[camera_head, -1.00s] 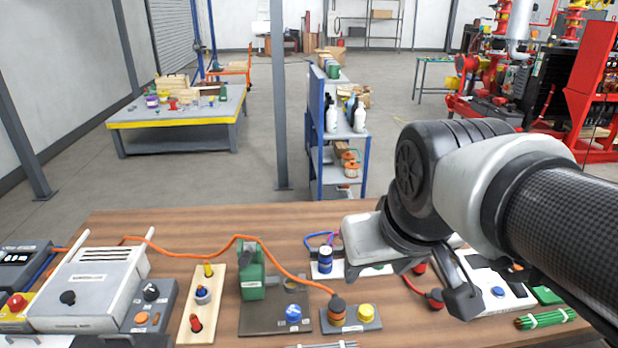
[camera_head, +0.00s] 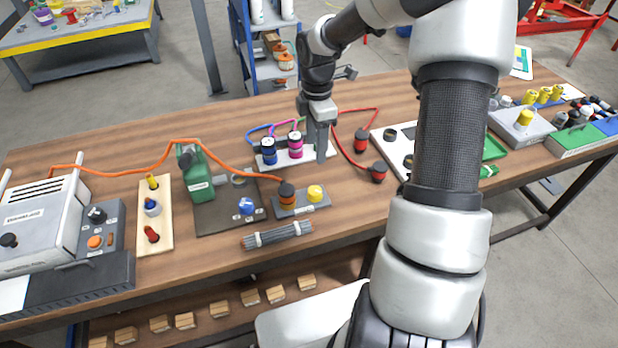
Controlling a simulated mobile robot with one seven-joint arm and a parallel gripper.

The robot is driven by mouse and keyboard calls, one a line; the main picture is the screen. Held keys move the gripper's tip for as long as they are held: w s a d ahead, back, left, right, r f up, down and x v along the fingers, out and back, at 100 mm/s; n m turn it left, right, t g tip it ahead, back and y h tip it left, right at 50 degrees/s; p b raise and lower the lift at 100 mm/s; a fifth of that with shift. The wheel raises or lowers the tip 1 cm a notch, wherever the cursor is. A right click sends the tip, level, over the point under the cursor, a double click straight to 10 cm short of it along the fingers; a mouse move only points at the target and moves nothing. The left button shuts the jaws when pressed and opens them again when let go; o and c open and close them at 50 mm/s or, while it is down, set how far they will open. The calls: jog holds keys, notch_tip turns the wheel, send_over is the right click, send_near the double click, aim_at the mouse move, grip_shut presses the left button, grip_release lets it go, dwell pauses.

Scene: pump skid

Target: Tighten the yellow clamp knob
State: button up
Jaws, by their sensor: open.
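A round yellow knob (camera_head: 315,193) sits on a small grey plate (camera_head: 291,211), beside an orange-and-black plug (camera_head: 287,195) with an orange cable. Another yellow knob (camera_head: 524,118) stands on a grey box at the right, and a small yellow piece (camera_head: 152,182) is on a wooden board; no legible label shows which belongs to a clamp. My gripper (camera_head: 321,158) points down, open and seen edge-on, at the right end of a white plate with blue and magenta cylinders. It is behind the yellow knob on the small plate, apart from it.
A green clamp-like block (camera_head: 196,175) and a blue knob (camera_head: 246,206) share a dark plate to the left. A grey rod bundle (camera_head: 277,235) lies in front. A red cable with black-and-red plugs (camera_head: 378,171) lies right of my gripper. My arm hides part of the table.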

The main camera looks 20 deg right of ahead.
aim_at(315, 190)
notch_tip(315, 190, down, 17)
jog(key=shift+f+b, duration=0.15)
jog(key=shift+b, duration=0.15)
dwell(0.3)
jog(key=c, duration=1)
